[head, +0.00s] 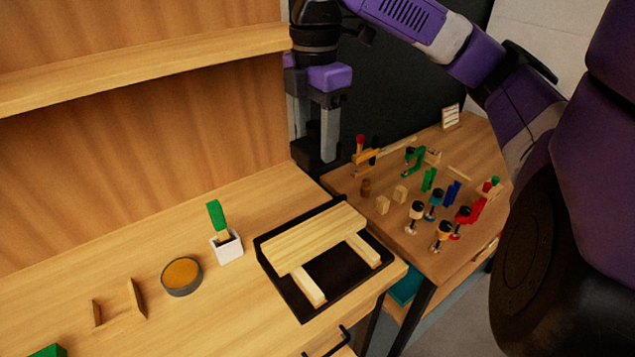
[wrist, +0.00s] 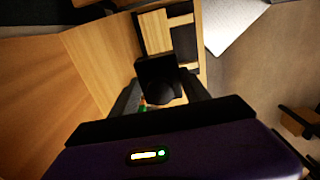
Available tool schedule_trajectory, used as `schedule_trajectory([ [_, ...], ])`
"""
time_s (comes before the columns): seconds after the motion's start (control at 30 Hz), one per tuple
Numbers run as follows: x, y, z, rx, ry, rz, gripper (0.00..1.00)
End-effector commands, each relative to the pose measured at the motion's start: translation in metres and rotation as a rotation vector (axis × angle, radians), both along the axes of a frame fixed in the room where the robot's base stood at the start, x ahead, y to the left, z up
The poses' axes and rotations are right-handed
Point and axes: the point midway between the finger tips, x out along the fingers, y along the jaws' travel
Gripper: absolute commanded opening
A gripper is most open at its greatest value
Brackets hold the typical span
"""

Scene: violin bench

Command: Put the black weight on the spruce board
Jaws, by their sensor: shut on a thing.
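My gripper (head: 313,146) is shut on the black weight (wrist: 160,88), which shows between the fingers in the wrist view. In the head view the weight is dark against the dark panel, so its outline is hard to make out. My gripper points down and is raised above the bench, behind the spruce board. The spruce board (head: 313,238) is a pale plank lying across two light wooden strips in a black tray (head: 285,293). The board also shows in the wrist view (wrist: 155,32), beyond the weight. Nothing lies on the board's visible top.
A white holder (head: 227,247) with a green-handled brush, a round tin (head: 181,277) and a small wooden stand (head: 120,306) are left of the tray. A side table (head: 400,238) at right carries several clamps and small blocks. A shelf (head: 150,70) overhangs the bench's back.

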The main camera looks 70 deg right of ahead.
Motion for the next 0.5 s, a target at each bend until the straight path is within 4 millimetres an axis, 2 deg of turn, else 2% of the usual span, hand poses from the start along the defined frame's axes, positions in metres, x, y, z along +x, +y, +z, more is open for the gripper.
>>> schedule_trajectory([
  [0.5, 0.000, 0.001, -0.105, 0.004, -0.002, 0.000, 0.00],
])
